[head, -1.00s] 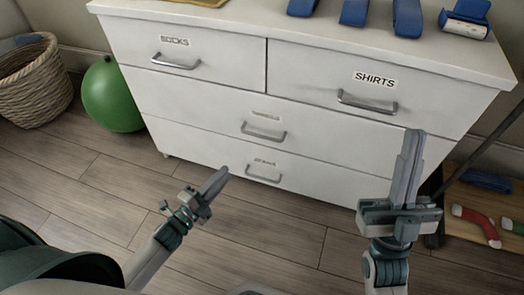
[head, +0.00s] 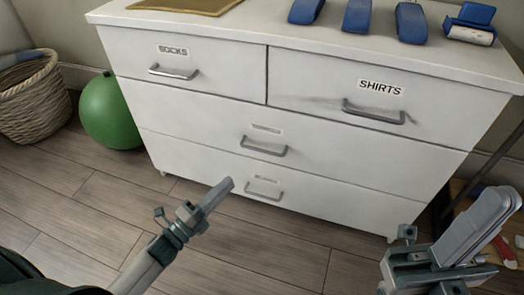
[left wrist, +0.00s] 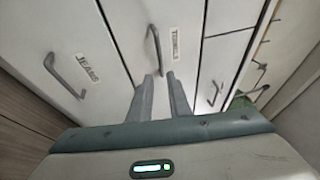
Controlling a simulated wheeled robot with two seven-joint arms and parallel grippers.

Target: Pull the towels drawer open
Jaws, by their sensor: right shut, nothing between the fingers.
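The towels drawer (head: 200,138) is the wide middle drawer of a white chest and is shut. Its label is faint in the head view but reads TOWELS in the left wrist view. Its grey bar handle (head: 264,148) also shows in the left wrist view (left wrist: 155,50). My left gripper (head: 223,188) is in front of the chest, low and left of that handle in the picture. In the left wrist view its two fingers (left wrist: 161,80) are apart and empty, pointing toward the towels handle without holding it. My right gripper (head: 498,212) is shut and empty at the lower right.
The socks drawer (head: 130,62), shirts drawer (head: 310,75) and bottom jeans drawer (head: 200,172) are shut. A green ball (head: 108,112) and wicker basket (head: 35,100) stand left. Blue items (head: 357,15) lie on top. A low shelf is behind my right gripper. Floor in front is clear.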

